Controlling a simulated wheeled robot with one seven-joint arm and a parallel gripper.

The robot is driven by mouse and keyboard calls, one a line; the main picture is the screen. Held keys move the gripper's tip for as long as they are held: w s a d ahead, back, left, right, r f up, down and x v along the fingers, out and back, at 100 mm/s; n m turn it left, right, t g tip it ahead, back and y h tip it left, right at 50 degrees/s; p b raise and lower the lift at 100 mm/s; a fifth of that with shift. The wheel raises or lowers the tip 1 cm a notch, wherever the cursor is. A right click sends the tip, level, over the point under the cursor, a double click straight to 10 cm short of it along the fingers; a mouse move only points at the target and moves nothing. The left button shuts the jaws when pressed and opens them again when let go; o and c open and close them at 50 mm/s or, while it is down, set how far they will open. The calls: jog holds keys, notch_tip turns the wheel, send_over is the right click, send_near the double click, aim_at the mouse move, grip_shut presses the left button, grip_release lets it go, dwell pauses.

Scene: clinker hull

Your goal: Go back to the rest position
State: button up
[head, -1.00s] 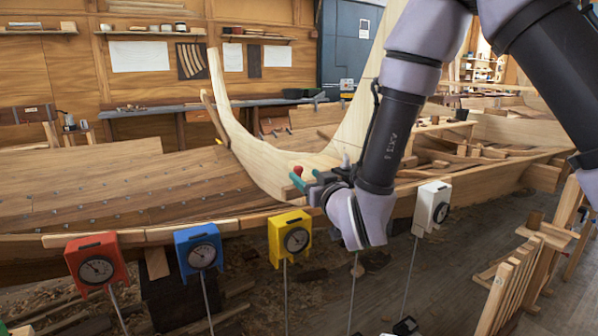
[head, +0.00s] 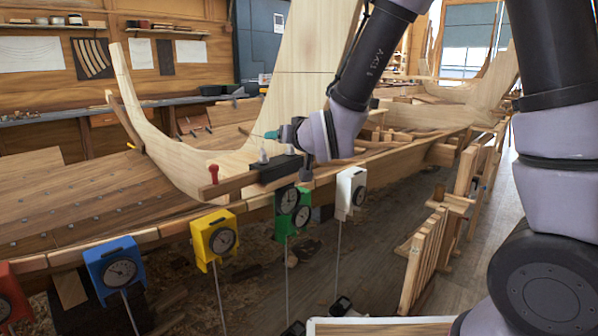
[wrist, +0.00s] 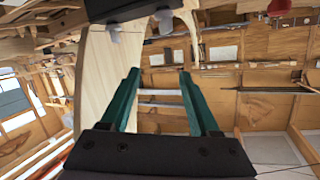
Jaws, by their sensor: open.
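My gripper (head: 270,135) is above the boat hull's near edge, with its teal fingers pointing left in the head view. In the wrist view, my gripper (wrist: 162,82) shows two teal fingers spread apart with nothing held between them. Part of my wrist hides the far finger in the head view. The fingers look clear of the wooden bar with a black block (head: 272,172) below them.
Gauge boxes on thin rods line the hull: red (head: 10,298), blue (head: 115,268), yellow (head: 213,236), green (head: 283,221) and white (head: 350,188). A tall curved stem (head: 300,70) rises behind my gripper. A wooden rack (head: 425,262) stands right on open floor.

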jog(key=s+d+r+m+g+h, duration=0.2)
jog(key=d+r, duration=0.2)
jog(key=d, duration=0.6)
jog(key=s+d+r+m+g+h, duration=0.15)
jog(key=d+r, duration=0.25)
jog(key=d, duration=0.6)
jog(key=s+d+r+m+g+h, duration=0.1)
jog(key=s+d+m+g, duration=0.2)
jog(key=s+d, duration=0.8)
jog(key=s, duration=0.4)
jog(key=shift+d+r+m+h, duration=0.15)
jog(key=shift+r+m+h, duration=0.15)
jog(key=shift+m+h, duration=0.05)
